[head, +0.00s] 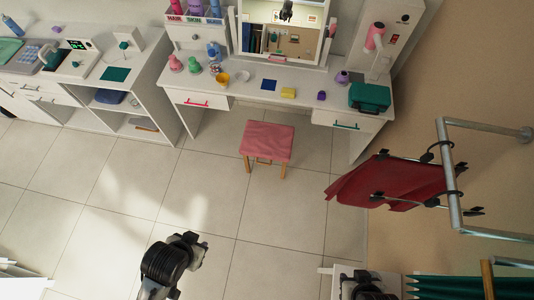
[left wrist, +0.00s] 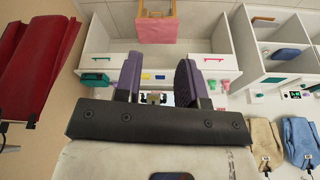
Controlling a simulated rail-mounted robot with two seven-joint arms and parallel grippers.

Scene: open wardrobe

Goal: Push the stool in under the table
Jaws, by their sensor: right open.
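The stool (head: 267,140) has a pink padded seat and light wooden legs. It stands upright on the tiles in front of the table's knee space, between the two drawer ends. The white table (head: 230,95) has a mirror and a drawer at each end. In the left wrist view, upside down, the stool (left wrist: 161,30) is at the top and the table (left wrist: 205,70) is below it. My left gripper (left wrist: 158,78) has its two dark fingers apart with nothing between them, well short of the stool. My right gripper (head: 362,283) is open at the bottom edge, far from the stool.
A red garment (head: 395,182) hangs from a metal rail (head: 452,180) on the right. A white shelf unit (head: 165,95) adjoins the table on the left. Bottles and a green case (head: 369,97) stand on the table. The tiled floor (head: 215,205) before the stool is clear.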

